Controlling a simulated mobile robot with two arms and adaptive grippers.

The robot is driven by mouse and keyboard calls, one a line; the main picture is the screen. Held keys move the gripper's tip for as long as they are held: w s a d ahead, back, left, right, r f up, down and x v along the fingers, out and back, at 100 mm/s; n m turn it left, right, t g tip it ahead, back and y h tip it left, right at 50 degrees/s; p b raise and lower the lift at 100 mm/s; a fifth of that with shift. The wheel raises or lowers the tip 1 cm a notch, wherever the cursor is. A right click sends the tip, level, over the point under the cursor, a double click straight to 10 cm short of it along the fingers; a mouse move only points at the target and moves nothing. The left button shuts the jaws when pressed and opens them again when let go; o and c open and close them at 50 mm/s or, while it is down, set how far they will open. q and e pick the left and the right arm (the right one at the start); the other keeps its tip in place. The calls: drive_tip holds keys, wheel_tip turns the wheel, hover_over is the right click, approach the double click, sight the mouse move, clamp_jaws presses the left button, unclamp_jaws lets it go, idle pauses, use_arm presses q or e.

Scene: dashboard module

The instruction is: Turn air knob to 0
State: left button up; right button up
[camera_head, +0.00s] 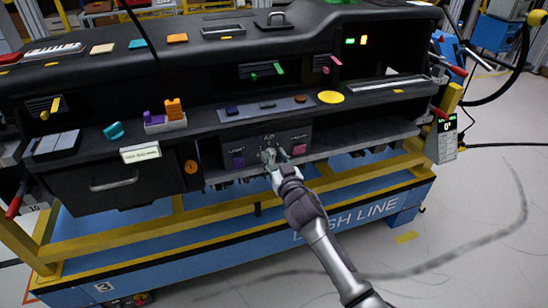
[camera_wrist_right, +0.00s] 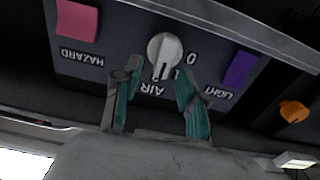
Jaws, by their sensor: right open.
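The air knob (camera_wrist_right: 165,50) is a round light-grey dial on a dark panel (camera_wrist_right: 110,22), under the dashboard shelf. In the right wrist view the panel appears upside down, with the AIR label below the knob and a 0 mark to its right. The knob's ridge points down in that view, toward the label side. My right gripper (camera_wrist_right: 158,76) is open, its two teal-padded fingers apart near the knob, one to each side of its lower part; contact cannot be told. In the head view the gripper (camera_head: 271,159) hides most of the knob. My left gripper is out of view.
On the same panel are a purple LIGHT switch (camera_wrist_right: 240,70) and a pink HAZARD switch (camera_wrist_right: 77,19). An orange knob (camera_head: 191,167) sits to the left. The shelf edge overhangs the panel, and a yellow rail (camera_head: 330,181) runs below.

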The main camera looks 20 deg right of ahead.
drive_tip(key=shift+w, duration=0.15)
drive_tip(key=shift+c, duration=0.4)
clamp_jaws()
drive_tip(key=shift+n, duration=0.3)
drive_tip(key=n, duration=0.3)
drive_tip(key=shift+a, duration=0.35)
drive_tip(key=shift+a+f+n, duration=0.2)
drive_tip(key=shift+f+n, duration=0.1)
drive_tip(key=shift+n, duration=2.05)
drive_tip(key=shift+a+f+n, duration=0.2)
drive_tip(key=shift+f+n, duration=0.15)
drive_tip(key=shift+n, duration=2.05)
drive_tip(key=shift+a+f+n, duration=0.2)
drive_tip(key=shift+f+n, duration=0.1)
drive_tip(key=shift+n, duration=2.05)
